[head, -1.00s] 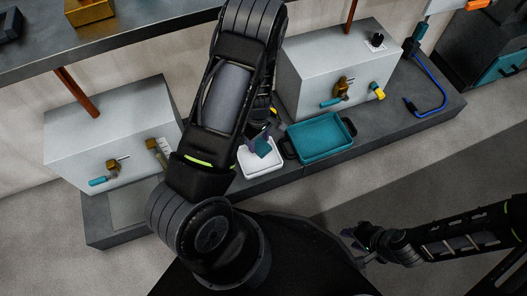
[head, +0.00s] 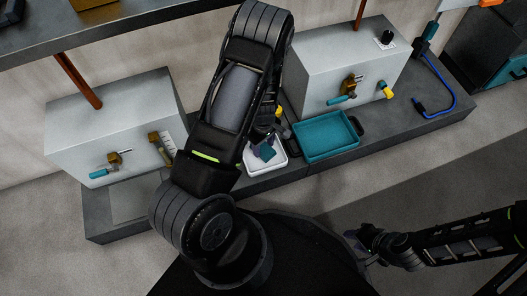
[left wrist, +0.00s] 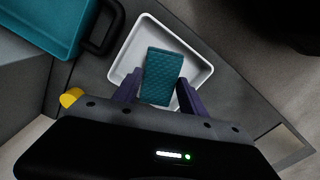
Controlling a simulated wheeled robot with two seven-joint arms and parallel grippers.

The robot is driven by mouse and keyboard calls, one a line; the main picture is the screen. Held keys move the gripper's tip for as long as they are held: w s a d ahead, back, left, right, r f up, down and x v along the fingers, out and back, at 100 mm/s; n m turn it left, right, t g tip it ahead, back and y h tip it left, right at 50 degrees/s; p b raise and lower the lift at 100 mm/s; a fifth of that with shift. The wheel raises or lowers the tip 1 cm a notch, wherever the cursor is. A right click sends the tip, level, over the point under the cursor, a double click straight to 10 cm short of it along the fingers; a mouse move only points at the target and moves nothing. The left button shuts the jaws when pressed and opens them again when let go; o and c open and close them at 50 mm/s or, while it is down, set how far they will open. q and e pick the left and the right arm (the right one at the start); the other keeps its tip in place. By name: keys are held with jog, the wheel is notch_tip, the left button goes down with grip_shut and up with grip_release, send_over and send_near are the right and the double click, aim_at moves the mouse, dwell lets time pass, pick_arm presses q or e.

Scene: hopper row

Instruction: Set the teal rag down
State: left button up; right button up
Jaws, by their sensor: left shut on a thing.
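My left gripper (left wrist: 158,92) is shut on the teal rag (left wrist: 163,72), a small textured block-like cloth between its two purple fingers. In the left wrist view the rag shows over the shallow white tray (left wrist: 201,72). In the head view the rag (head: 267,153) shows within the outline of the white tray (head: 279,163), low over it or in it; I cannot tell if it touches the floor of the tray. My left arm hides part of the tray. My right gripper (head: 368,242) is at the lower right, away from the tray, too small and dark to read.
A larger teal tray with black handles (head: 327,137) stands right of the white tray on the grey plinth (head: 230,187). Two pale hopper boxes (head: 112,125) (head: 340,68) with valves stand behind. A blue hose (head: 455,95) lies at the plinth's right end.

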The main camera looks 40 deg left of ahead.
aim_at(264, 148)
pick_arm(q)
notch_tip(264, 148, down, 4)
jog(key=shift+f+b, duration=0.15)
jog(key=shift+b, duration=0.65)
jog(key=shift+f, duration=0.2)
jog(key=o, duration=1.5)
jog(key=shift+r, duration=0.15)
notch_tip(264, 148, up, 12)
jog(key=p, duration=0.5)
jog(key=shift+r+p, duration=0.1)
jog(key=shift+p, duration=0.3)
